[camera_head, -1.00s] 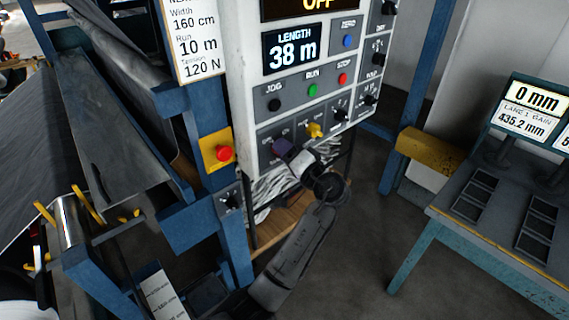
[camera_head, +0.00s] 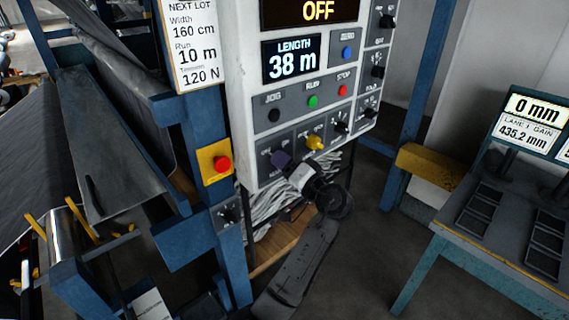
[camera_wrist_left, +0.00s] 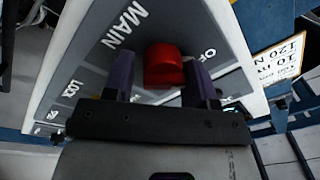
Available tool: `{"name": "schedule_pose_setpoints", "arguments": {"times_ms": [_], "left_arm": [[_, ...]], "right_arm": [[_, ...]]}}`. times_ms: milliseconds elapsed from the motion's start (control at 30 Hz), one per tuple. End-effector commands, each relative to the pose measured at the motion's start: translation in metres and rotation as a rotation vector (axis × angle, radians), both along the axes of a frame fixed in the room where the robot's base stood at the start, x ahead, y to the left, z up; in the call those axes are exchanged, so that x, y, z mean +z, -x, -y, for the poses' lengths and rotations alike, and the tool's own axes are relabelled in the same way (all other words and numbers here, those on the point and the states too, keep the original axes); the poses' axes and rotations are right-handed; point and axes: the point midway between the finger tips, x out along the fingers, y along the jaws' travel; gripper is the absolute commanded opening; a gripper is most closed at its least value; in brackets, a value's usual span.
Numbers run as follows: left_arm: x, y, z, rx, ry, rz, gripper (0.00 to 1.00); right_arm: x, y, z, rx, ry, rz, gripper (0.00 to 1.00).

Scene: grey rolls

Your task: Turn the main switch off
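The main switch is a red knob (camera_wrist_left: 163,66) on a grey plate lettered MAIN, with an OFF mark to the right of the knob in the left wrist view. My left gripper (camera_wrist_left: 160,78) has its two purple fingers on either side of the knob, with a visible gap at the left finger; the right finger is very close to it. In the head view my left gripper (camera_head: 283,159) is at the lower left of the control panel (camera_head: 240,110) and hides the main switch. The knob's pointing direction is unclear. My right gripper is not in view.
Beside the switch are a yellow knob (camera_head: 315,142) and black selector knobs. Above are JOG, RUN and STOP buttons and a length display (camera_head: 291,58) reading 38 m. A red emergency button (camera_head: 223,164) is on the blue post to the left. A workbench (camera_head: 500,235) stands right.

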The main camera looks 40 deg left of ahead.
Motion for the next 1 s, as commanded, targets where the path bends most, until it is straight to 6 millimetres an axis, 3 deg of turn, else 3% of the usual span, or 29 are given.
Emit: {"name": "schedule_pose_setpoints", "arguments": {"times_ms": [200, 533, 667, 1000], "left_arm": [[-0.001, 0.0, 0.0, 0.001, 0.0, -0.001, 0.66], [0.001, 0.001, 0.007, 0.001, -0.003, 0.003, 0.66], [-0.001, 0.004, 0.025, -0.001, -0.002, 0.002, 0.66], [-0.009, 0.014, 0.091, -0.001, 0.0, 0.001, 0.66]], "right_arm": [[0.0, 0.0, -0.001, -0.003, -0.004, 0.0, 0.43], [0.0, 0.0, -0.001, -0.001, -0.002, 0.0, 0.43], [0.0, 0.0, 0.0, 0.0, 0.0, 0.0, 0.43], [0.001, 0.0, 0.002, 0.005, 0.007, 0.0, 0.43]]}}
